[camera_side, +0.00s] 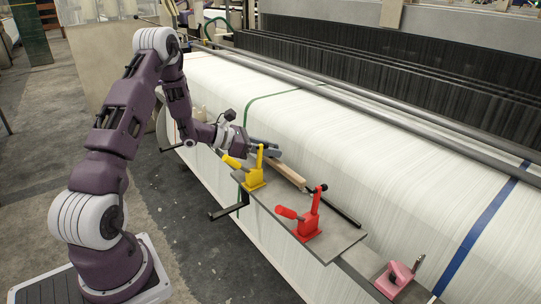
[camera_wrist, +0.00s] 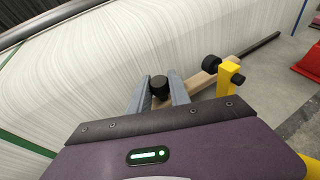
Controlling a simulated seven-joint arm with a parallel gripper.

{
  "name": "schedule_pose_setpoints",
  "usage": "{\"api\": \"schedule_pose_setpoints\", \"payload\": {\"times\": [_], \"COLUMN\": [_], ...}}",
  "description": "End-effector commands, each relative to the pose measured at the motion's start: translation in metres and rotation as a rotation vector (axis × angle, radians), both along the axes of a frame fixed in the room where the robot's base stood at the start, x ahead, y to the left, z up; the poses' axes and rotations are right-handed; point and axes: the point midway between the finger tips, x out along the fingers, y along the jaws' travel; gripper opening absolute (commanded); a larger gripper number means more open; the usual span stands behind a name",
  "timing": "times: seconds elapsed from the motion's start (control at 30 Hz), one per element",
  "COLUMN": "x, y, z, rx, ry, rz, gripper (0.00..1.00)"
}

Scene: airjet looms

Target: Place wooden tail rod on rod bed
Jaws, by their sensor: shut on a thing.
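The tail rod has a light wooden part (camera_side: 287,173) and a thin black part (camera_side: 345,213). It lies lengthwise along the far edge of the grey plate (camera_side: 338,243), beside the white roll; whether it rests on a bed or hovers is unclear. My gripper (camera_side: 274,154) is shut on the wooden end. In the wrist view, the gripper's two grey fingers (camera_wrist: 160,98) straddle the wood, which continues right (camera_wrist: 205,82) to the black part (camera_wrist: 262,46). A black knob (camera_wrist: 159,87) shows between the fingers. The rod bed itself is not clearly distinguishable.
A yellow toggle clamp (camera_side: 255,178) stands close to my gripper, its black tip (camera_wrist: 210,64) near the wood. A red clamp (camera_side: 309,219) stands farther along the plate. A pink clamp (camera_side: 399,276) is at lower right. The large white roll (camera_side: 330,115) fills the far side.

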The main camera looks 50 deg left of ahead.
Motion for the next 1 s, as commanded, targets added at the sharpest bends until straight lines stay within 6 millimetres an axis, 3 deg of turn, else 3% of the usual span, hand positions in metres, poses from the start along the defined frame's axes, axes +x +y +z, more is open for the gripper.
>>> {"api": "schedule_pose_setpoints", "payload": {"times": [0.1, 0.43, 0.47, 0.57, 0.87, 1.0], "x": [0.000, 0.000, 0.000, 0.000, 0.000, -0.019], "y": [0.000, 0.000, 0.000, 0.000, 0.000, 0.010], "z": [-0.013, -0.016, -0.016, -0.016, -0.018, -0.009], "rx": [-0.002, 0.001, 0.001, 0.001, 0.000, 0.002], "ry": [-0.001, -0.001, -0.001, -0.001, -0.001, 0.000], "rz": [0.000, 0.001, 0.001, 0.001, 0.001, 0.006], "gripper": [0.00, 0.00, 0.27, 0.45, 0.45, 0.45]}}
